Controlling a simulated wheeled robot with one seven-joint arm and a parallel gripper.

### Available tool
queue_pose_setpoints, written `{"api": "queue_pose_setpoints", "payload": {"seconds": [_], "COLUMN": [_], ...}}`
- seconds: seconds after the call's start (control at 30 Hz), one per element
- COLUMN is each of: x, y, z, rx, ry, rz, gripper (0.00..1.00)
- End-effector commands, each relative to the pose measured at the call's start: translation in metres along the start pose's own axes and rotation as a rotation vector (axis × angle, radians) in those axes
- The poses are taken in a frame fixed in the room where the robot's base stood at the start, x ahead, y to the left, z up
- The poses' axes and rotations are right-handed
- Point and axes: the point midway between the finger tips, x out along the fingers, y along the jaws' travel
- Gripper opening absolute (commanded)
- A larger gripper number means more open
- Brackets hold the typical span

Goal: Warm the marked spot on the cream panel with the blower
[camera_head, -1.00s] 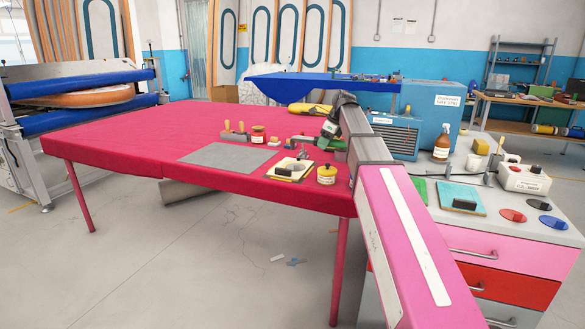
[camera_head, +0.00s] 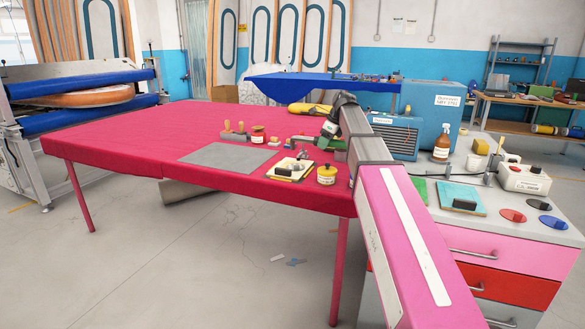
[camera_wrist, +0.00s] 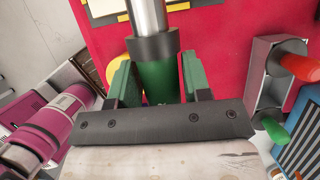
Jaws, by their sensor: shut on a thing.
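The cream panel (camera_head: 293,166) lies near the front right of the red table, with a dark piece on it. The marked spot is too small to make out. In the wrist view, my gripper (camera_wrist: 157,82) is shut, with a green finger on either side of the blower (camera_wrist: 157,85). The blower has a green body, a black collar and a steel nozzle that runs out of the top of the picture.
A yellow jar (camera_head: 326,175) stands just right of the panel. A grey mat (camera_head: 220,157) and several small tools lie left of and behind it. A grey holder (camera_wrist: 266,75) with orange and green parts is at the right in the wrist view. The table's left half is clear.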

Motion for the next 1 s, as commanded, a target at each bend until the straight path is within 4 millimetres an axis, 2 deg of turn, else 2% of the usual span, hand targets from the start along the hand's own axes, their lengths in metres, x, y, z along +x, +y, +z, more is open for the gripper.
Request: {"api": "queue_pose_setpoints", "payload": {"seconds": [0.17, 1.0], "x": [-0.011, -0.106], "y": [-0.001, -0.001], "z": [0.005, 0.044], "rx": [-0.001, 0.0], "ry": [-0.002, -0.001], "rz": [-0.002, 0.0], "gripper": [0.21, 0.21]}}
